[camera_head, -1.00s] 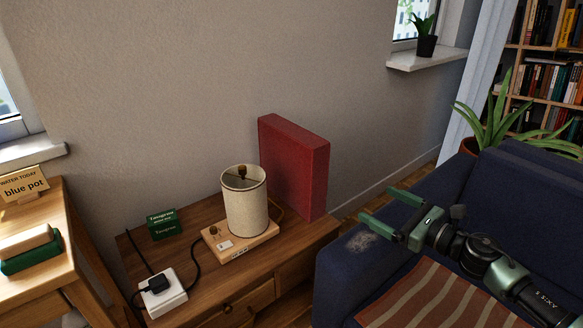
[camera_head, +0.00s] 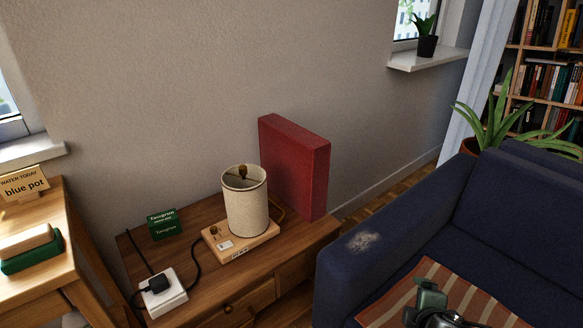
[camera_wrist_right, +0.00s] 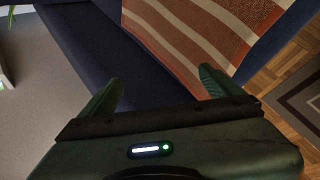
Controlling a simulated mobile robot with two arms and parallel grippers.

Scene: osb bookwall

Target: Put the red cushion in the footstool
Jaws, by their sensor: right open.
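The red cushion (camera_head: 297,165) is a thick upright slab. It stands on the wooden side table (camera_head: 205,225), behind the lamp and by the wall. My right gripper (camera_head: 431,297) is low over the striped blanket on the sofa, well to the right of the cushion. In the right wrist view its two fingers are apart with nothing between them (camera_wrist_right: 158,87). My left gripper is out of view. No footstool shows in either view.
A lamp (camera_head: 245,205) stands just in front of the cushion. A white plug block (camera_head: 161,292) with cables and a green box (camera_head: 161,224) share the table. The blue sofa's arm (camera_head: 365,248) is between table and blanket (camera_head: 480,285). A plant (camera_head: 427,38) sits on the windowsill.

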